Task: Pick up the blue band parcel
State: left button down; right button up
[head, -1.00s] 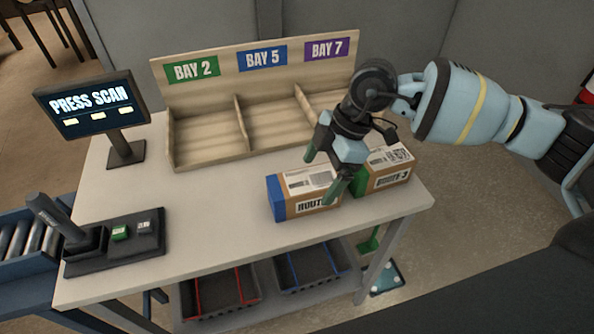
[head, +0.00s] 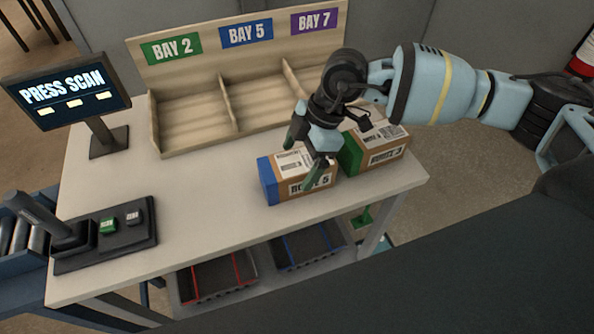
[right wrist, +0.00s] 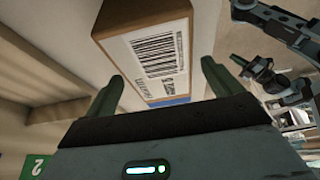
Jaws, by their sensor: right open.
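The blue band parcel (head: 284,180) is a brown carton with a blue left end and a white label on top. It lies on the table, left of the green band parcel. My right gripper (head: 305,153) is open above it, with its fingers pointing down and hiding part of its top. In the right wrist view the parcel (right wrist: 158,48) shows its barcode label and a blue strip, beyond and between the open fingertips (right wrist: 160,86). No grip on it shows. Dark mechanical parts (right wrist: 255,70), perhaps my left gripper, show small at the right wrist view's right.
The green band parcel (head: 350,155) stands close on the right. A wooden rack (head: 160,137) labelled BAY 2, BAY 5 and BAY 7 stands behind, its visible bays empty. A screen (head: 68,90) and a scanner base with buttons (head: 120,240) are at the left. The table's front middle is clear.

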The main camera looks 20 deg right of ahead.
jog(key=x, duration=0.3)
jog(key=shift+a+f, duration=0.15)
jog(key=shift+f, duration=0.1)
jog(key=shift+r, duration=0.1)
jog(key=c, duration=1.3)
